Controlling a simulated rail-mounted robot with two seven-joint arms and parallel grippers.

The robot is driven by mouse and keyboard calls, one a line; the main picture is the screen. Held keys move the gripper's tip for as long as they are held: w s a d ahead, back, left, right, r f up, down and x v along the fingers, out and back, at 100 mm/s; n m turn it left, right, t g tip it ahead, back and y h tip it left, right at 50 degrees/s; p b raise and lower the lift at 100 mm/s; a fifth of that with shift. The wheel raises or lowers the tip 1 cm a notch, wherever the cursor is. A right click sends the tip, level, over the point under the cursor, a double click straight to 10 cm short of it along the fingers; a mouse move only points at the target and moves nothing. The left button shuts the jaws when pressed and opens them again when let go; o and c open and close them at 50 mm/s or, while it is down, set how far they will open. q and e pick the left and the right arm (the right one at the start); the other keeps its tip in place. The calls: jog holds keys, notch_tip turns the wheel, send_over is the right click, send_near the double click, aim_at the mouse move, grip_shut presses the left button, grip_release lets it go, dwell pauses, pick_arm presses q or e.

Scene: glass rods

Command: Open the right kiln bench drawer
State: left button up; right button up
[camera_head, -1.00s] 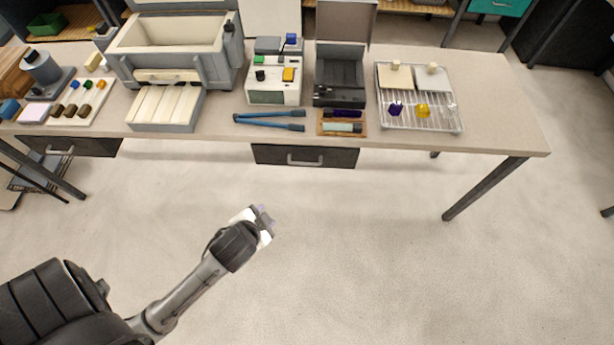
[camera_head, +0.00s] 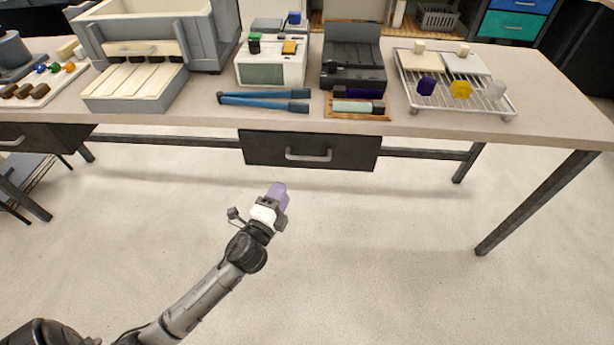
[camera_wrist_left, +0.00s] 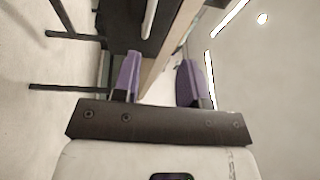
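The right kiln bench drawer (camera_head: 262,147) is a dark front under the bench top, flush and closed. It has a light grey bar handle (camera_head: 308,154). My left gripper (camera_head: 279,193), with purple finger pads, is in front of and below the drawer in the head view, apart from it. In the left wrist view the two fingers of my left gripper (camera_wrist_left: 158,75) stand apart with nothing between them. The dark drawer front (camera_wrist_left: 123,20) and its handle (camera_wrist_left: 150,18) show beyond the fingers. My right gripper is not in view.
The bench top (camera_head: 210,121) carries a kiln (camera_head: 205,45), blue tongs (camera_head: 265,101), a white device (camera_head: 270,70) and a wire rack (camera_head: 455,97). Another drawer (camera_head: 40,136) is at the left. A dark bench leg (camera_head: 535,203) stands at the right. The floor before the drawer is clear.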

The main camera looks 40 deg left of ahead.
aim_at(307, 157)
pick_arm(q)
jog(key=w+a+b, duration=0.1)
jog(key=w, duration=0.3)
jog(key=w+a+m+b, duration=0.1)
jog(key=w+b, duration=0.1)
jog(key=w, duration=0.3)
jog(key=w+a+m+t+b, duration=0.1)
jog(key=w+b, duration=0.1)
jog(key=w, duration=0.3)
jog(key=shift+w+f+h, duration=0.1)
jog(key=shift+w+h, duration=0.05)
jog(key=shift+h, duration=0.25)
jog(key=shift+w, duration=0.1)
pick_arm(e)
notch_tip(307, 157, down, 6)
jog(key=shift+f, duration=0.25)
pick_arm(q)
jog(key=shift+c, duration=0.4)
grip_shut()
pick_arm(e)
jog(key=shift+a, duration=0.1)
